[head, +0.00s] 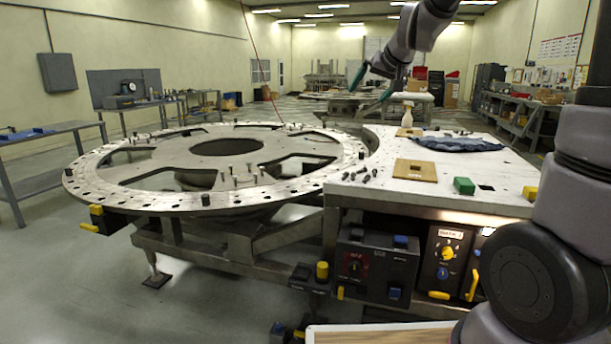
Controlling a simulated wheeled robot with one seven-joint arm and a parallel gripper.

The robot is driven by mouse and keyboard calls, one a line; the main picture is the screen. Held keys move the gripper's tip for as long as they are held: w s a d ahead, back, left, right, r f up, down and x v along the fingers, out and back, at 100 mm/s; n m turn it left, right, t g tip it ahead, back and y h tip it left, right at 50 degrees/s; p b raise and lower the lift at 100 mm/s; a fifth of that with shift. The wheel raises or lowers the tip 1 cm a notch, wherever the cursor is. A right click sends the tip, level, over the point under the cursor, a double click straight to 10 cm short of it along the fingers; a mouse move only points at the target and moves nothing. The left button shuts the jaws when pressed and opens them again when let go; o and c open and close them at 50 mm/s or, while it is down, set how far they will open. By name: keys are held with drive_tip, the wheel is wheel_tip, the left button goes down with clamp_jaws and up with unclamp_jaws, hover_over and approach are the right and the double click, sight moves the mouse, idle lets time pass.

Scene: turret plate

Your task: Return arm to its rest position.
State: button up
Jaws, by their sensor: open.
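My arm rises along the right side of the head view and bends over at the top. My gripper (371,88) hangs from it at the upper middle, above the back of the white-topped work table (340,186). Its two teal-tipped fingers are spread apart, with nothing visible between them. It appears clear of the table and of the round turret plate (225,147) to the left.
On the table are a spray bottle (407,114), a dark blue cloth (458,144), a wooden square (416,171), a green block (464,186) and several dark bolts (360,176). Control boxes (376,262) sit below its front edge. Open floor (60,270) lies at left.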

drive_tip(key=s+d+f+m+g, duration=0.1)
drive_tip(key=s+d, duration=0.2)
drive_tip(key=s, duration=1.1)
drive_tip(key=s+d+m+g+h, duration=0.1)
drive_tip(key=s+d, duration=0.3)
drive_tip(key=s, duration=1.1)
drive_tip(key=shift+d+f+m+g, duration=0.25)
drive_tip(key=shift+f+m+g, duration=0.15)
drive_tip(key=shift+m+g, duration=0.15)
